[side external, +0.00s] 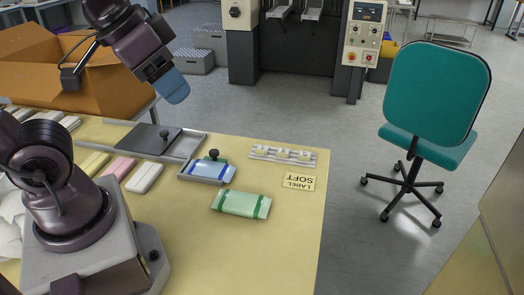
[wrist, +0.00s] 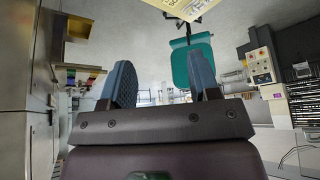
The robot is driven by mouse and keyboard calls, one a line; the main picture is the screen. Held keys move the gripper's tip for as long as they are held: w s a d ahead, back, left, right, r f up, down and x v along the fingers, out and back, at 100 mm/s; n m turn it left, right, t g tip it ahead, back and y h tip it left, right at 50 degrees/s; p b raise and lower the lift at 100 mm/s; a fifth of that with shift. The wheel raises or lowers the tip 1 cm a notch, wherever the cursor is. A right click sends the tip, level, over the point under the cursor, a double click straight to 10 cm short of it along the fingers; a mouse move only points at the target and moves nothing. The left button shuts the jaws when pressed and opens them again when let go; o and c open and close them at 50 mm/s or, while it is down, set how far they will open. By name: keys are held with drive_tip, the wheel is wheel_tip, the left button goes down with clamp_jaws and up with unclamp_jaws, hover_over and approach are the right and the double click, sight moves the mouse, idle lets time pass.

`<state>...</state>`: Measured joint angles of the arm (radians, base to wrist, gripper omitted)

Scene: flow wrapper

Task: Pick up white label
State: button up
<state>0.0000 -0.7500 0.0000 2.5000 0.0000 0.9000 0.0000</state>
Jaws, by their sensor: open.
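My gripper (side external: 175,90) is raised well above the back left of the table, with its blue fingers pointing down and to the right. In the wrist view the two fingers (wrist: 162,82) stand apart with nothing between them. A white rack (side external: 283,154) with several small pale pieces lies near the table's back right edge; they are too small to tell which is a white label. The gripper is far from both.
A green-banded pale packet (side external: 241,204) lies mid-table. Behind it is a grey tray (side external: 184,178) with a blue-and-white packet and a black knob. A dark plate (side external: 141,137), pink bar (side external: 118,167) and white bar (side external: 145,178) lie left. A cardboard box (side external: 110,85) and teal chair (side external: 433,90) stand beyond.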

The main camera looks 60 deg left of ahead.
drive_tip(key=shift+o, duration=0.3)
idle(0.4)
drive_tip(key=n+g, duration=0.6)
drive_tip(key=n, duration=0.3)
hover_over(260, 154)
drive_tip(key=f, duration=2.8)
drive_tip(key=shift+s+a+f, duration=0.2)
drive_tip(key=shift+f, duration=0.1)
drive_tip(key=shift+w+d+f, duration=0.1)
drive_tip(key=shift+w+f, duration=0.05)
drive_tip(key=shift+f, duration=1.2)
drive_tip(key=shift+w+d+f, duration=0.1)
drive_tip(key=shift+f, duration=1.25)
drive_tip(key=shift+c, duration=0.4)
